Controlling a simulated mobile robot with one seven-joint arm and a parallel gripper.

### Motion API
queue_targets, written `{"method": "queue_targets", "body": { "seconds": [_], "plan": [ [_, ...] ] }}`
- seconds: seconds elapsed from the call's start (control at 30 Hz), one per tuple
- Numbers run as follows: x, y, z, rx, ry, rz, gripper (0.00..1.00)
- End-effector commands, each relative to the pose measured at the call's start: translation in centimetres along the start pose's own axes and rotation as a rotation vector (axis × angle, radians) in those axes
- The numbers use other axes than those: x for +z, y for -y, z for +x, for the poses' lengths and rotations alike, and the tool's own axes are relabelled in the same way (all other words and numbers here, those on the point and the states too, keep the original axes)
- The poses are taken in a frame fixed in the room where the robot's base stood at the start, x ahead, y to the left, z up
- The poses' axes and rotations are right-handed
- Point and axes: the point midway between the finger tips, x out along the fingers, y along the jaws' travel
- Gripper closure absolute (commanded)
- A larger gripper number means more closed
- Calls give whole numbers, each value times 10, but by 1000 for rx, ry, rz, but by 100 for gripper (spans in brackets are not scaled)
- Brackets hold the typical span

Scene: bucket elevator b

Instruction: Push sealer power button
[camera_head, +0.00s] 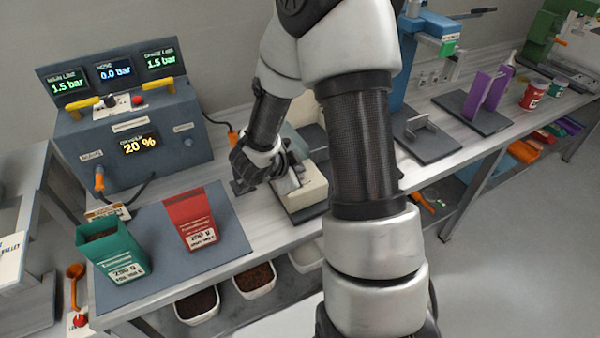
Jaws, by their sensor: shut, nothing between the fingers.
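A small beige and grey machine (311,190), likely the sealer, stands on the bench behind my arm. My arm covers part of it, and I cannot make out its power button. My gripper (289,183) is shut and empty. Its fingers point down at the left part of this machine, over or against its top. I cannot tell whether they touch it.
A grey control box (130,160) with lit displays stands at the left. An open green bag (112,250) and a red bag (192,218) are on a grey mat (165,265) at the front. A blue press (422,40) and purple stand (478,95) are further right.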

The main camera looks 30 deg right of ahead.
Motion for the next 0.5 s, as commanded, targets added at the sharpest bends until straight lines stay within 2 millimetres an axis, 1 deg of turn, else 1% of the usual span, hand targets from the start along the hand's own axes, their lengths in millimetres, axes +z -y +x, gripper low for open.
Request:
{"method": "queue_targets", "body": {
  "seconds": [0.2,0.5],
  "plan": [
    [5,-5,6,1,1,-1,100],
    [5,-6,6,3,2,-1,100]
  ]
}}
